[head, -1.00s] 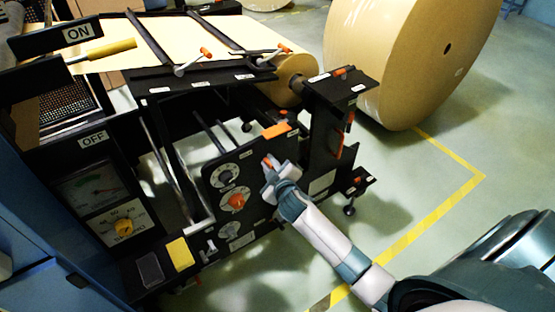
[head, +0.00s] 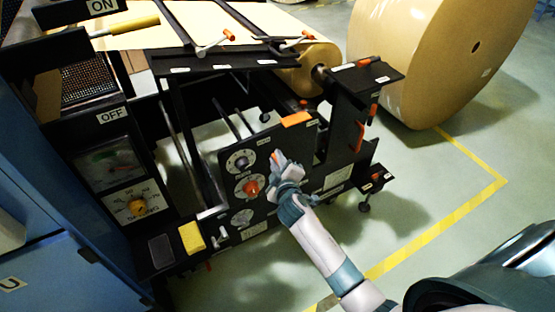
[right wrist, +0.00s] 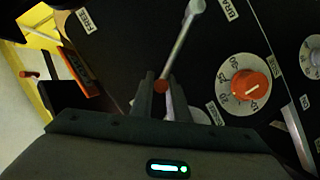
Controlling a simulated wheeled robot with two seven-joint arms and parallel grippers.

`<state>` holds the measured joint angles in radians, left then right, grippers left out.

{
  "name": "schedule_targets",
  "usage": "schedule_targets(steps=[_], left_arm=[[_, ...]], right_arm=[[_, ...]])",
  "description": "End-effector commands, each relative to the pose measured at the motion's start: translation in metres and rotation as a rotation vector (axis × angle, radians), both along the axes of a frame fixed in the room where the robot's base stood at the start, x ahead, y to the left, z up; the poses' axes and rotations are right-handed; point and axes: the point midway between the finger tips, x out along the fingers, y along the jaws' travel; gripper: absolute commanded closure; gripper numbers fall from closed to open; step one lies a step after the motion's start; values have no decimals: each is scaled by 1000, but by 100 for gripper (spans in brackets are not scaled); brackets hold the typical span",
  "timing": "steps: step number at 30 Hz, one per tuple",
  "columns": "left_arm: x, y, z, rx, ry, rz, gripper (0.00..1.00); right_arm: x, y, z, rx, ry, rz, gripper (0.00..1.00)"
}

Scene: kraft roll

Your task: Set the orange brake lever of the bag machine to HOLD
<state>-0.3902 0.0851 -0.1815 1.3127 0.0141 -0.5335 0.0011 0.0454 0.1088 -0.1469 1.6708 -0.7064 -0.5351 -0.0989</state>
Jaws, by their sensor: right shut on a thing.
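The brake lever is a thin metal rod with an orange knob (right wrist: 160,86), on the black panel of the bag machine (head: 268,144). In the right wrist view the rod runs from the top centre down and slightly left to the knob. My right gripper (right wrist: 161,88) is shut on the knob, with a finger on each side. In the head view my right gripper (head: 280,163) is at the panel and hides most of the lever. A FREE label (right wrist: 87,20) and a BRAKE label (right wrist: 143,12) are on the panel; other labels are cut off or too small to read. My left gripper is not in view.
An orange dial (right wrist: 248,86) sits close to the right of the lever in the wrist view. A large kraft roll (head: 425,60) stands on the floor behind.

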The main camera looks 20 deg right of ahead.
Motion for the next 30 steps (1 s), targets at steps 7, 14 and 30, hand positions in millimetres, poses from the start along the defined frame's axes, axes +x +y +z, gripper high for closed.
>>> schedule_targets(steps=[7,14,30], left_arm=[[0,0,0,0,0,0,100],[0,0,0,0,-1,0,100],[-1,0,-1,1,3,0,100]], right_arm=[[-1,0,-3,2,5,-1,67],[-2,0,-2,2,3,0,67],[-65,16,13,4,4,0,67]])
